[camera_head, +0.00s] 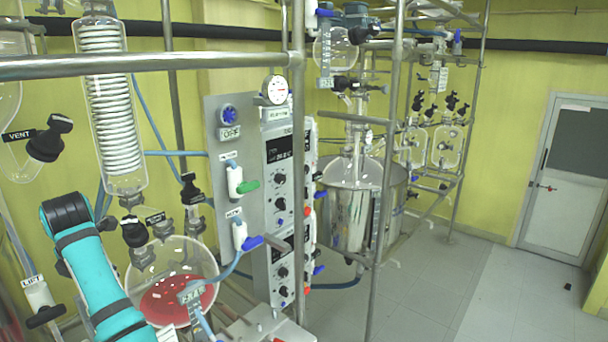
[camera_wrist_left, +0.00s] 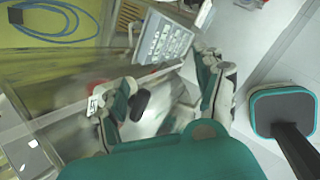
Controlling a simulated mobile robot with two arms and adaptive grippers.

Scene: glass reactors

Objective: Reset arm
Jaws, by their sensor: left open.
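My left arm, teal with black bands, comes up at the lower left in the head view, in front of the glassware. Its gripper does not show there. In the left wrist view my left gripper (camera_wrist_left: 155,82) is open, with its two fingers well apart. I see nothing held between them. Behind the fingers are blurred glass or metal surfaces and a small black knob (camera_wrist_left: 139,104); I cannot tell whether a finger touches anything. My right gripper is in neither view.
A round flask (camera_head: 177,300) with red contents stands close beside my left arm. A coiled condenser (camera_head: 104,104), a control panel (camera_head: 284,190) and a metal rail (camera_head: 150,66) are near. A steel reactor vessel (camera_head: 352,215) stands further back. Free floor (camera_head: 510,300) lies at the right.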

